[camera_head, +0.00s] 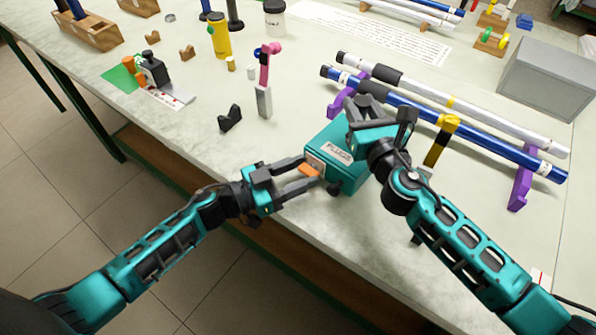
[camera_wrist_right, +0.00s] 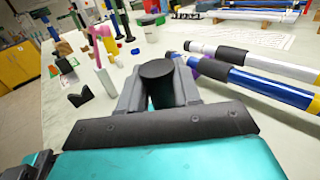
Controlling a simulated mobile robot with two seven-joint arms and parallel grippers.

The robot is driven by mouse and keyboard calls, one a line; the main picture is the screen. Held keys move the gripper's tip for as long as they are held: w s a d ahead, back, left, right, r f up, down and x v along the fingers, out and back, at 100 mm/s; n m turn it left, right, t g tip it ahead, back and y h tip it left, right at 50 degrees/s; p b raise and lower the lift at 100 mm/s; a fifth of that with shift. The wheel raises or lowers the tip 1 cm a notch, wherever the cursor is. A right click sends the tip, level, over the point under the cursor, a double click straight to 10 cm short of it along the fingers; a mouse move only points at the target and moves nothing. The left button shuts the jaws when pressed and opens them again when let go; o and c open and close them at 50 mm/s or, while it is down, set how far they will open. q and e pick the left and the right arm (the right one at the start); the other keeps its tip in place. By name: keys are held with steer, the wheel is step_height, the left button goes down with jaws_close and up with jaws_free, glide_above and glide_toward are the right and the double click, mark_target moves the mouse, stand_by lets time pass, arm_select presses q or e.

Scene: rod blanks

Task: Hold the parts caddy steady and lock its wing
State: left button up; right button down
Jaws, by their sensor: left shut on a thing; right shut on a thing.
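The parts caddy (camera_head: 326,146) is a teal box with a white label, near the front edge of the table. A small orange wing (camera_head: 311,169) shows at a pale plate on its left face. My left gripper (camera_head: 307,172) is shut on the orange wing. My right gripper (camera_head: 366,106) is above the caddy, shut on a black knob; the right wrist view shows the round knob (camera_wrist_right: 157,70) between its fingers. My right gripper and arm hide much of the caddy's top and right side. I cannot tell whether the wing is locked.
Blue (camera_head: 470,132) and white (camera_head: 480,112) rods lie on purple stands behind and right of the caddy. A grey box (camera_head: 548,80) stands at the right. A black V-block (camera_head: 230,118) and a pink-topped tool (camera_head: 265,85) stand to the left. The table between is clear.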

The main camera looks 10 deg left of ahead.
arm_select(q)
steer(key=shift+r+m+g+y, duration=0.1)
steer(key=shift+m+g+y, duration=0.35)
steer(key=shift+m, duration=0.85)
steer(key=shift+c, duration=0.3)
steer(key=o, duration=1)
steer(key=shift+t, duration=0.25)
